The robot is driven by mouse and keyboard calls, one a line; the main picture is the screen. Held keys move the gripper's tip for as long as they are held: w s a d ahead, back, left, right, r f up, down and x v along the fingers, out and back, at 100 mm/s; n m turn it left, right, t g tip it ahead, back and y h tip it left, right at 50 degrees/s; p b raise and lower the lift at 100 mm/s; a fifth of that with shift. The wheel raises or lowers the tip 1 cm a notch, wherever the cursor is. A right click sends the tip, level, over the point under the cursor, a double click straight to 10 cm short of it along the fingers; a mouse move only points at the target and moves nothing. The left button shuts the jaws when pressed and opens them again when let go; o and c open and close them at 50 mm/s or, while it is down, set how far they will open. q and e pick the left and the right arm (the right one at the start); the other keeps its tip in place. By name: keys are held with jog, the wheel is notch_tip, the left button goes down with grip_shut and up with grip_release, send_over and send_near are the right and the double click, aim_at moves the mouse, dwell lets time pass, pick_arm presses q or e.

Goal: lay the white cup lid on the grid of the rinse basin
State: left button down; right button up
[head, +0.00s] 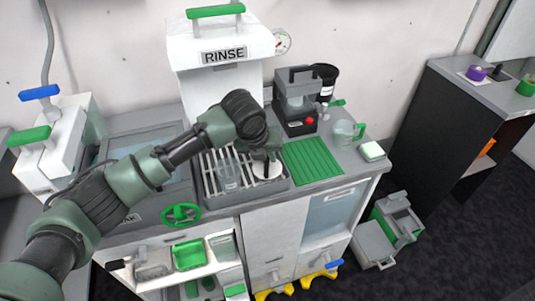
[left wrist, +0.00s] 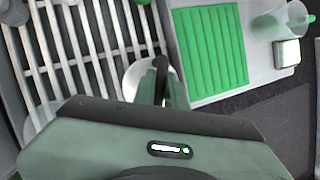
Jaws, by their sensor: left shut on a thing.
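The white cup lid (head: 268,171) is a round white disc below my left gripper (head: 266,158). My left gripper is shut on it, and the fingers hide part of it. In the left wrist view the lid (left wrist: 136,76) shows as a pale disc beside the dark fingers (left wrist: 161,82), over the right edge of the grid (left wrist: 75,48). The rinse basin (head: 240,205) has a grid of light bars (head: 210,178). The lid is over the basin's right part; I cannot tell whether it touches the bars. My right gripper is not in view.
A clear cup (head: 229,178) stands on the grid, left of the lid. A green ribbed mat (head: 312,162) lies right of the basin. Behind it stands a dark machine with a red button (head: 297,105). A clear jug (head: 345,134) and a white-green block (head: 372,151) are farther right.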

pick_arm(q)
jog(key=shift+f, duration=0.1)
jog(key=c, duration=1.4)
grip_release()
